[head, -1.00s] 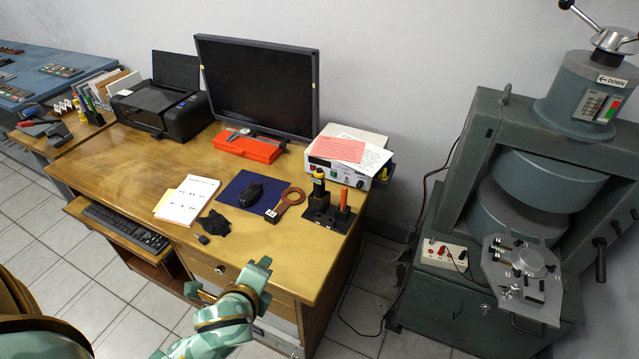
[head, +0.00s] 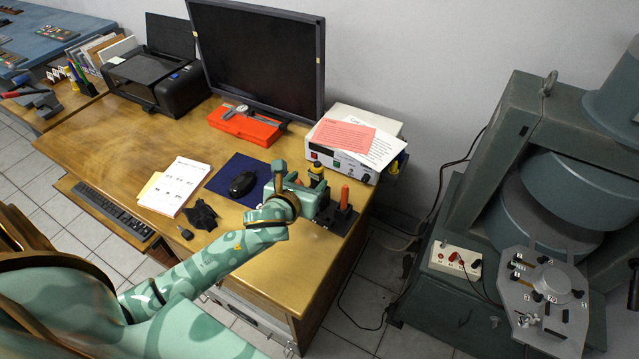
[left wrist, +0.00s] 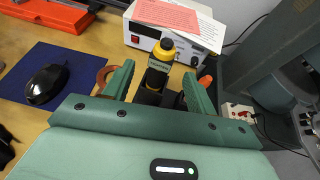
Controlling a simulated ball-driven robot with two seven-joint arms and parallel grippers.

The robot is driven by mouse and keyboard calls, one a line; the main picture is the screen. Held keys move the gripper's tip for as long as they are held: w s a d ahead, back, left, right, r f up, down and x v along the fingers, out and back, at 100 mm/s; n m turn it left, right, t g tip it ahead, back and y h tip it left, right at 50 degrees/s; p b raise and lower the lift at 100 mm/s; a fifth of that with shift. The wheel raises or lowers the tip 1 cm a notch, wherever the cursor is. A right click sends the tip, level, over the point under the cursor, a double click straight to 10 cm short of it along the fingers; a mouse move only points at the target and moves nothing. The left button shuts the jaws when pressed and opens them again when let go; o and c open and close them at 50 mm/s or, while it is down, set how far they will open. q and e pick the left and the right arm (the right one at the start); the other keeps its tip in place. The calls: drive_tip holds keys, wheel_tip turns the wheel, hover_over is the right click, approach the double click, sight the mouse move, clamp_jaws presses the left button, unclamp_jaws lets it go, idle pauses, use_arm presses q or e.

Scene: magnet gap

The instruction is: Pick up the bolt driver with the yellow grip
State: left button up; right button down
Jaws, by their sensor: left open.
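The bolt driver with the yellow grip (head: 316,171) stands upright in a black holder (head: 341,222) at the desk's front right. In the left wrist view the yellow grip (left wrist: 165,50) shows between and just beyond my fingertips. My left gripper (head: 290,180) is over the desk beside the driver, its arm reaching in from the left. It is open, with a green finger on each side of the driver in the left wrist view (left wrist: 158,82). I cannot tell whether the fingers touch it. The driver's lower part is partly hidden. My right gripper is not in view.
A red-orange handle (head: 344,196) stands in the same holder, close to the right finger. A white instrument box (head: 355,165) with papers is behind. A mouse (head: 242,184) lies on a blue mat to the left. The grey machine (head: 470,210) stands right of the desk.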

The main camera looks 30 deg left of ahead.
sight(313, 175)
use_arm(q)
drive_tip(key=x, duration=0.3)
drive_tip(key=shift+w+a+f+b, duration=0.1)
drive_tip(key=shift+w+b, duration=0.05)
drive_tip(key=shift+b, duration=0.25)
drive_tip(key=b+x, duration=0.1)
drive_tip(key=x, duration=0.1)
drive_tip(key=b+x, duration=0.1)
drive_tip(key=x, duration=0.2)
drive_tip(key=shift+w+d, duration=0.15)
drive_tip(key=shift+d, duration=0.05)
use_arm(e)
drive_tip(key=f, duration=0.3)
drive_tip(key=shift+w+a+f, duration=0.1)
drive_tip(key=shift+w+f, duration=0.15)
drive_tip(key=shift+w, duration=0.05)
use_arm(q)
clamp_jaws()
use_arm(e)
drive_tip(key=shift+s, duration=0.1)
